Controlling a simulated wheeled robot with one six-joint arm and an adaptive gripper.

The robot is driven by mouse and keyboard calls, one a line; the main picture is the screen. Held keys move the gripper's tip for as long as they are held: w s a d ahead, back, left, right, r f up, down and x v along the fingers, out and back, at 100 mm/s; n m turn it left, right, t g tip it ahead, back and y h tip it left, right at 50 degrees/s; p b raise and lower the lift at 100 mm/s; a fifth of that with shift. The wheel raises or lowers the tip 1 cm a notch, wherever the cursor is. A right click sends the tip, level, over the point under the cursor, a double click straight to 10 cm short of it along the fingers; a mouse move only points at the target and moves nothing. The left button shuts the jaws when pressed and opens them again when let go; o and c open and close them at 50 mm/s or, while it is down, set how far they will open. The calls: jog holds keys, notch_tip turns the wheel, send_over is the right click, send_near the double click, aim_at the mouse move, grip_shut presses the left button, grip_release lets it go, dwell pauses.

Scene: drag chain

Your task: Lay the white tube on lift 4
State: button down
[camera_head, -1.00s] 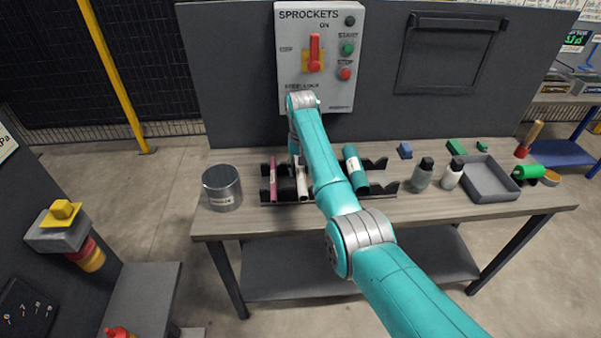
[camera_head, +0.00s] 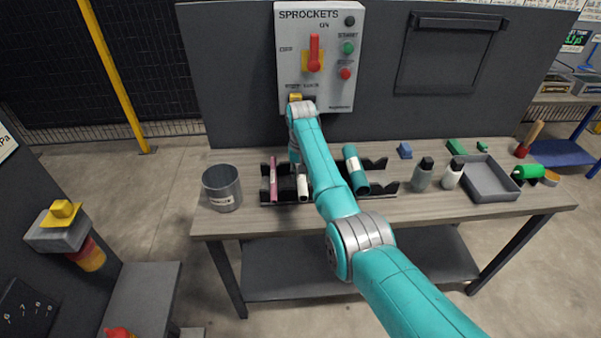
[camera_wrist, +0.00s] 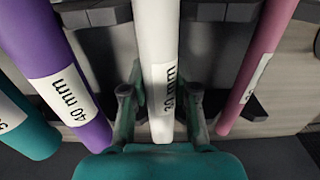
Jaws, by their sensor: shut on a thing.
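The white tube (camera_head: 303,186) lies in a dark notched rack (camera_head: 384,188) on the workbench, with a pink tube (camera_head: 273,180) to its left. In the wrist view the white tube (camera_wrist: 157,50) runs between the two fingers of my gripper (camera_wrist: 160,98), which is shut on it; its label reads in mm. A purple tube (camera_wrist: 60,75) marked 40 mm lies to the left, and the pink tube (camera_wrist: 262,65) to the right. A teal tube (camera_head: 355,170) lies further right in the head view. My arm hides the purple tube there. I cannot read any lift numbers.
A grey metal can (camera_head: 222,188) stands left of the rack. Two small bottles (camera_head: 422,174) and a grey tray (camera_head: 488,180) are to the right. A control panel (camera_head: 318,55) is on the wall behind. Neighbouring tubes lie close on both sides of the fingers.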

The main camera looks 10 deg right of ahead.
jog(key=shift+r, duration=3.05)
